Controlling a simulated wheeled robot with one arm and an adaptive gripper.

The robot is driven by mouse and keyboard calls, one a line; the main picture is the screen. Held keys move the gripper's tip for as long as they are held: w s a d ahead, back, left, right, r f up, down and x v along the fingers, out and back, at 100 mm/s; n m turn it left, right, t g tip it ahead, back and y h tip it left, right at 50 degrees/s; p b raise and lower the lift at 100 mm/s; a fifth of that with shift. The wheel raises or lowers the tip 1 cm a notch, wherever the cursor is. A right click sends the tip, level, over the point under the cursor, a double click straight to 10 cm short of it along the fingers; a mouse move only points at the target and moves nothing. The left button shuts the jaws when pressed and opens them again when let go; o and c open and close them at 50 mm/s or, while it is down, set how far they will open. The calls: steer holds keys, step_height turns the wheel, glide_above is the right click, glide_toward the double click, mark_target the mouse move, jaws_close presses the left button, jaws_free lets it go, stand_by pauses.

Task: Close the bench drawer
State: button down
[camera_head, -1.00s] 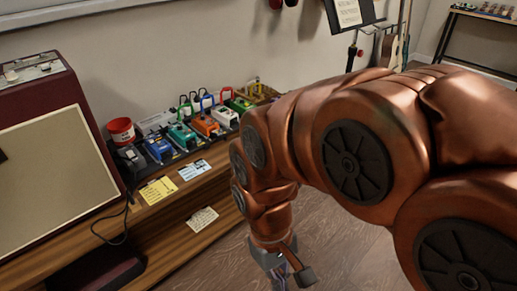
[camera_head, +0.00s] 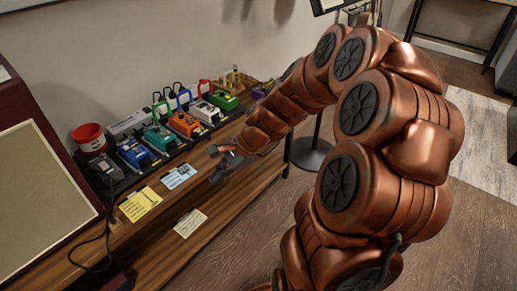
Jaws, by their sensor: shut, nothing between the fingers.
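The wooden bench (camera_head: 212,168) runs from lower left to the middle, with pedals along its top. Below its top edge is a lower wooden part (camera_head: 228,206) with a pale card (camera_head: 190,223) on it. I cannot tell surely whether this is the drawer or how far it stands out. My gripper (camera_head: 218,164) is shut and empty at the bench's front edge, right of the blue card (camera_head: 179,176). It is small and dark in the picture, and I cannot tell whether it touches the wood.
Several pedals (camera_head: 184,123) and a red tub (camera_head: 89,137) line the bench against the wall. A yellow card (camera_head: 141,204) lies near its edge. A large amplifier (camera_head: 40,190) stands at left, with a cable (camera_head: 97,250) hanging down. Wood floor (camera_head: 243,252) is open in front.

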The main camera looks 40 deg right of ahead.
steer(key=w+d+f+m+t+h, duration=0.1)
steer(key=d+f+m+t, duration=0.1)
steer(key=d+m, duration=0.5)
steer(key=w+d+f+m+t+h, duration=0.1)
steer(key=d+f+m+t+h, duration=0.2)
steer(key=d, duration=0.8)
steer(key=w+d+f+m+t, duration=0.1)
steer(key=w+d+f+m, duration=0.1)
steer(key=d+m, duration=0.6)
steer(key=w+a+f+n+b, duration=0.1)
steer(key=w+f+b, duration=0.4)
steer(key=w, duration=0.5)
steer(key=shift+w+f+n, duration=0.25)
steer(key=shift+f+n, duration=0.25)
steer(key=shift+f, duration=0.4)
steer(key=shift+w+r, duration=0.1)
